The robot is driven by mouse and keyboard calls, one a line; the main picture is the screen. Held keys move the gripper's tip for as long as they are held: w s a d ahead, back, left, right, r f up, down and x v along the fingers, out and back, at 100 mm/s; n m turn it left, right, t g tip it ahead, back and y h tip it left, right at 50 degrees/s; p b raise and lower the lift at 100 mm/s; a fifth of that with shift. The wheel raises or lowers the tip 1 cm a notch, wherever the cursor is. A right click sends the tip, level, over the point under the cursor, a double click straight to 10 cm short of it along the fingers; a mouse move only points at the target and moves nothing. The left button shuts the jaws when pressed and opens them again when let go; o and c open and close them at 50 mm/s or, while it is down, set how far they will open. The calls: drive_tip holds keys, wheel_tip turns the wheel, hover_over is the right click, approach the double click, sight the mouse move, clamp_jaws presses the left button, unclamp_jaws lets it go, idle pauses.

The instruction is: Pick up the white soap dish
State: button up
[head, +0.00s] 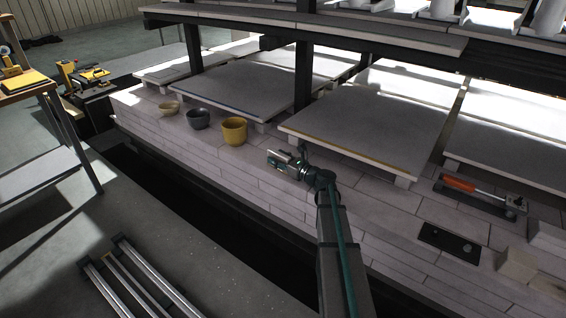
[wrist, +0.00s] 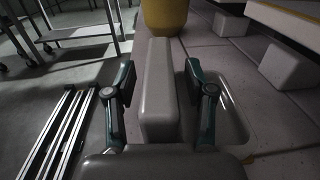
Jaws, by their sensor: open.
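The white soap dish (wrist: 160,85) shows pale grey in the wrist view. A long upright side of it lies between the two fingers of my gripper (wrist: 159,76). A shallow, rounded-corner part extends to the right, behind the right finger. The fingers are open, one on each side of the pale side, with a visible gap at the left. Whether the right finger touches it I cannot tell. In the head view my gripper (head: 281,160) is low over the brick deck near its front edge; the dish there is small and mostly hidden by the gripper.
A yellow pot (head: 234,131), a dark grey pot (head: 198,119) and a beige bowl (head: 169,108) stand left of my gripper. A raised kiln shelf (head: 370,125) lies behind it. A black tray (head: 448,243) and an orange-handled tool (head: 459,184) are at right.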

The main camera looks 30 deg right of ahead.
clamp_jaws()
drive_tip(key=shift+r, duration=0.1)
idle(0.4)
